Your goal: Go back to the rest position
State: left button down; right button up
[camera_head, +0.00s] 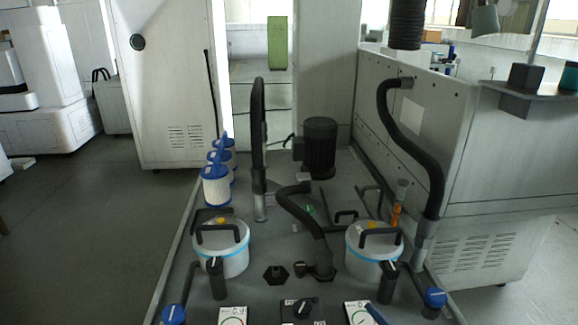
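Neither of my grippers shows in the head view, and no part of my arms can be made out. The view looks down on a grey filter station deck (262,235). Two white lidded canisters with blue bands and black handles, the left canister (222,258) and the right canister (372,262), stand on it. Both lids look closed. Several white filter cartridges with blue tops (216,188) stand in a row at the deck's left edge.
A black motor (320,148) and black hoses (258,130) rise from the deck. Gauges and a black knob (302,308) line its front. A grey machine (440,130) stands on the right and a white cabinet (168,100) behind left. The floor (90,220) at left is clear.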

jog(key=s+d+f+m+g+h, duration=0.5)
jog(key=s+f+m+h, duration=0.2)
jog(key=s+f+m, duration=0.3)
pick_arm(q)
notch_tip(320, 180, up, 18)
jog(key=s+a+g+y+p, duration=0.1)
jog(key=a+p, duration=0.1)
jog(key=p, duration=2.8)
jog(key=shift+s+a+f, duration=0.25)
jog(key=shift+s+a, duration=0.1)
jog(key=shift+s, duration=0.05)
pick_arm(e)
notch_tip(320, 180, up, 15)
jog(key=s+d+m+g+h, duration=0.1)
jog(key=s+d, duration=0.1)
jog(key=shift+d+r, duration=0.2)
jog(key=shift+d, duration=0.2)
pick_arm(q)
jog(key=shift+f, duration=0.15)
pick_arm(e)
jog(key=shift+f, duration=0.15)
